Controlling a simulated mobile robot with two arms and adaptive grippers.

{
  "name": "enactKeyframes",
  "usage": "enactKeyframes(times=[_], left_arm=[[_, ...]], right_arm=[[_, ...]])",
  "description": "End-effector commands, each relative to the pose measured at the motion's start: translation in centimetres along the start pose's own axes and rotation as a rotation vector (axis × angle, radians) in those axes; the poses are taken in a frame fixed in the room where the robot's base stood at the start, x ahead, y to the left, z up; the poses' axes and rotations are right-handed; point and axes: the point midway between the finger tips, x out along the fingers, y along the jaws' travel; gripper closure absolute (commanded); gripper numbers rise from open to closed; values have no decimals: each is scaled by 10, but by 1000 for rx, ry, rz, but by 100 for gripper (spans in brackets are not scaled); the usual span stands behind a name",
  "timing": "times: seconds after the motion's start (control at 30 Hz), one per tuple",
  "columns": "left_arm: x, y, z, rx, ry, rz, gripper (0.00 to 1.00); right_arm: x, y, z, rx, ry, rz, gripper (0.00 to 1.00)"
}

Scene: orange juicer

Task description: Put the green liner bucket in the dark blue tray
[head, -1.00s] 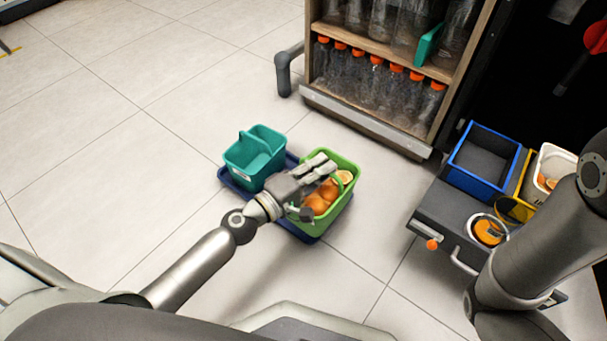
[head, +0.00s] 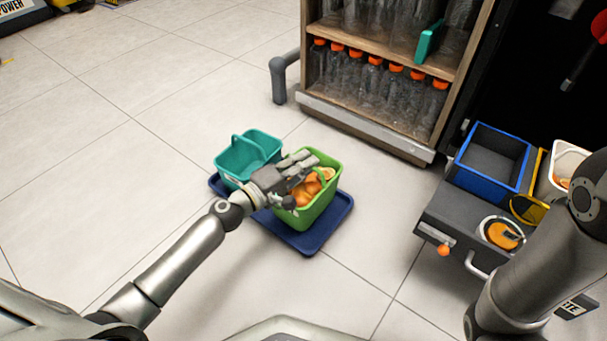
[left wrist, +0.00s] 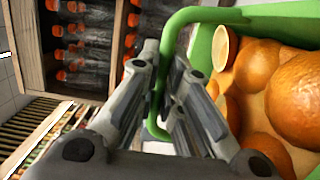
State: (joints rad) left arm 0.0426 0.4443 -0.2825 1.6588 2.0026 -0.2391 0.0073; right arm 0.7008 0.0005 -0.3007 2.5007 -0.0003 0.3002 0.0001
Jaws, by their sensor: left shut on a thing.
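The green liner bucket (head: 322,205) holds several oranges, some of them cut. It is over the right part of the dark blue tray (head: 305,238); I cannot tell whether its base rests on the tray or hangs just above it. My left gripper (head: 304,163) is shut on the bucket's green handle. In the left wrist view the handle (left wrist: 168,75) passes between the fingers, with the bucket's rim (left wrist: 203,45) and oranges (left wrist: 305,85) to the right. The right arm shows at the right edge, but its gripper does not.
A teal basket (head: 235,160) stands on the tray's left part, close beside the bucket. A bottle shelf (head: 370,130) stands behind. At the right is a dark counter (head: 455,218) with a blue bin (head: 480,188) and a white container (head: 566,160).

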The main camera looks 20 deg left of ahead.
Motion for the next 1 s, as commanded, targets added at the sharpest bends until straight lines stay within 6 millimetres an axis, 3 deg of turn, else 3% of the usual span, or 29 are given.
enactKeyframes(times=[0.3,0.73,0.77,0.9,1.0], left_arm=[[2,-34,-5,1,0,4,100],[2,-37,-5,0,1,4,100],[2,-39,-5,1,1,0,90],[2,-39,-5,1,1,-1,72],[2,-39,-5,1,1,0,71]], right_arm=[[-29,-6,-10,0,-1,0,60],[-28,-6,-9,0,-2,0,60],[-28,-6,-9,0,-2,0,60],[-28,-6,-9,0,-2,0,60],[-28,-6,-9,-1,-2,0,60]])
